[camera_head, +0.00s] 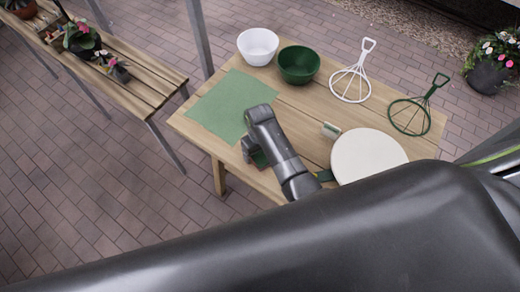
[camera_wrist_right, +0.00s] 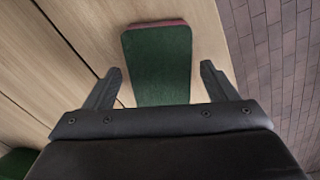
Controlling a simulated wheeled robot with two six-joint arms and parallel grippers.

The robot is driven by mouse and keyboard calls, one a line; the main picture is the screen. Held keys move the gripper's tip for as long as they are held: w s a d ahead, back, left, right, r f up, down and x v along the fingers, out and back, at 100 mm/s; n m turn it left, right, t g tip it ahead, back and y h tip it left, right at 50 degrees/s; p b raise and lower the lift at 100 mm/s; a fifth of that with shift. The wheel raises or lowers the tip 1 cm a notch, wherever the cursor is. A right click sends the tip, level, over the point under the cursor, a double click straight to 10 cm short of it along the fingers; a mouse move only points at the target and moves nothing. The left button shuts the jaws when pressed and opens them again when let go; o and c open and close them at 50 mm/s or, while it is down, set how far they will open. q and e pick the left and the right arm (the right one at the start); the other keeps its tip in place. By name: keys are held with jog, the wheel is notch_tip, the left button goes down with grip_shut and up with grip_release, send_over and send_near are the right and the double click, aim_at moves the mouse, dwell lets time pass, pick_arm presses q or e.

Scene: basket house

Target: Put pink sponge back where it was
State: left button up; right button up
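A sponge (camera_wrist_right: 158,62) with a dark green face and a thin pink edge lies on the wooden table, between the fingers of my right gripper (camera_wrist_right: 160,84) in the right wrist view. The fingers are open, with a gap on both sides of the sponge. In the head view my right gripper (camera_head: 252,150) is low over the table's front edge, beside the green mat (camera_head: 222,108). A green bit of the sponge (camera_head: 260,159) shows beside it; the rest is hidden by the gripper. My left gripper is not in view.
The wooden table (camera_head: 300,100) also holds a white bowl (camera_head: 258,46), a green bowl (camera_head: 299,65), white and green wire stands (camera_head: 351,84) (camera_head: 409,115), and a round cream board (camera_head: 368,157). A small block (camera_head: 331,130) and a green piece (camera_head: 325,175) lie beside the board.

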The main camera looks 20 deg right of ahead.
aim_at(260, 153)
jog(key=shift+r+p, duration=0.7)
jog(key=shift+r, duration=0.05)
notch_tip(260, 153, up, 3)
jog(key=p, duration=0.3)
notch_tip(260, 153, up, 8)
jog(key=shift+f, duration=0.15)
